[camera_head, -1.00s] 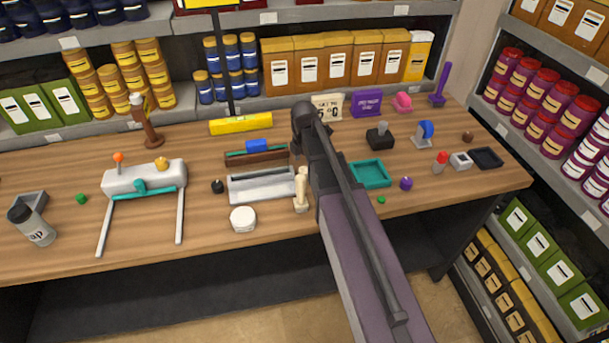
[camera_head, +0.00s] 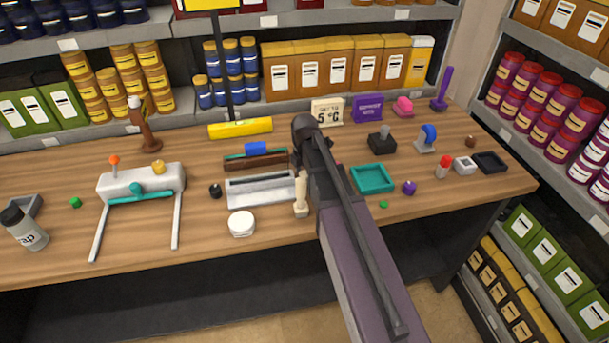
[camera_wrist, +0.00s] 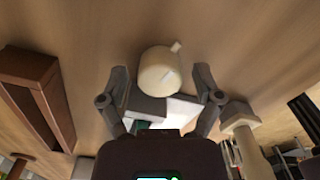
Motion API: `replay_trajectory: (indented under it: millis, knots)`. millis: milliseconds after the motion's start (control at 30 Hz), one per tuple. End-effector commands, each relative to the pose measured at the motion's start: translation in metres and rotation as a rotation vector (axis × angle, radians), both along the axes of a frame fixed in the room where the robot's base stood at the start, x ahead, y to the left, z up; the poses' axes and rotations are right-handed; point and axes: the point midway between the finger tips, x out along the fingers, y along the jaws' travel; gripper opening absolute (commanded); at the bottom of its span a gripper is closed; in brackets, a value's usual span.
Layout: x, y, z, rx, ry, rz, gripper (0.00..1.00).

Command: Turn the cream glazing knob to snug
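The cream knob (camera_wrist: 160,72) shows at the top middle of the wrist view. It is round, with a short tab on its upper right edge, against a wood-coloured surface. My gripper (camera_wrist: 162,80) has its two dark fingers apart, one on each side of the knob. A gap shows between each finger and the knob, and I see no contact. I cannot tell how deep the knob sits between the fingertips. In the head view my arm covers the gripper, and I cannot make out the knob for certain there.
A cream upright post (camera_head: 301,195) stands close to my arm; a similar post (camera_wrist: 240,135) is right of the fingers in the wrist view. The bench also holds a white jar (camera_head: 242,224), grey tray (camera_head: 262,188) and teal tray (camera_head: 372,178).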

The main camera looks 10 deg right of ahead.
Motion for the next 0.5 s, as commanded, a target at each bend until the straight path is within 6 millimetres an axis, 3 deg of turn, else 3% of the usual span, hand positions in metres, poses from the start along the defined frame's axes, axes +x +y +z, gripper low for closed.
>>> replay_trajectory:
  millis: [33,200,500]
  knots:
    - [0.0,0.0,0.0,0.0,0.0,0.0,0.57]
    - [0.0,0.0001,0.0,0.0,0.0,0.0,0.07]
    - [-0.0003,0.0002,-0.0002,0.0,0.001,-0.013,0.05]
